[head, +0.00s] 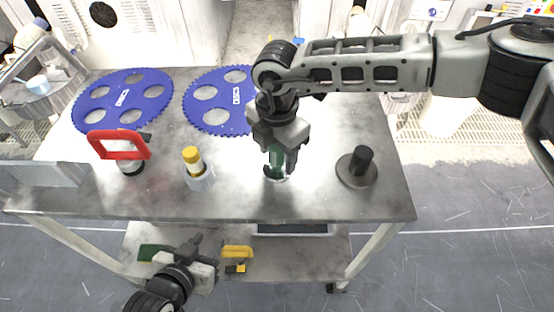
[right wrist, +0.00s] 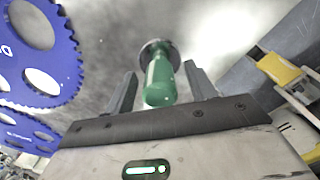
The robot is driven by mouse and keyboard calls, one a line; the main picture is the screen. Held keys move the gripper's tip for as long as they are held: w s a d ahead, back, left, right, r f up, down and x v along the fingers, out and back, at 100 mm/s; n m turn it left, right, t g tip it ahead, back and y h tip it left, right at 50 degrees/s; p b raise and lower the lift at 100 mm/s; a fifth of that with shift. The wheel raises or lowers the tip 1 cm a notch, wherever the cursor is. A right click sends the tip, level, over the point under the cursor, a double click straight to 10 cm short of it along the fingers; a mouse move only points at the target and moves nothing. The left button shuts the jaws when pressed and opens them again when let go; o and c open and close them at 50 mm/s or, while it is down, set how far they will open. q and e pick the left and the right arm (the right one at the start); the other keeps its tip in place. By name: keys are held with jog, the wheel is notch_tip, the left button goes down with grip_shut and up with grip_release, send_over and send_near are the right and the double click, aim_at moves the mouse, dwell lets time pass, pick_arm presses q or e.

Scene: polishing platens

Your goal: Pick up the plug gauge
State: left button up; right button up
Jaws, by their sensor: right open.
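The plug gauge, which I take to be the upright green-handled piece (head: 276,159) with a round metal foot, stands on the grey table top near its front middle. My right gripper (head: 279,150) points down over it. In the right wrist view the green handle (right wrist: 160,82) stands between the two open fingers of the right gripper (right wrist: 161,88), and a gap shows on each side. My left gripper (head: 198,250) is low in front of the table, away from the gauge; its finger opening is not clear.
On the table (head: 240,205) are two blue toothed discs (head: 122,97) (head: 208,115), a red-framed tool (head: 118,136), a yellow-topped piece in a grey cup (head: 198,180) and a black knob on a round base (head: 358,170). A yellow item (head: 237,251) lies on the lower shelf.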

pick_arm(q)
jog(key=shift+f, duration=0.15)
pick_arm(e)
jog(key=shift+f, duration=0.3)
grip_shut()
jog(key=shift+r, duration=0.1)
jog(key=shift+r, duration=0.1)
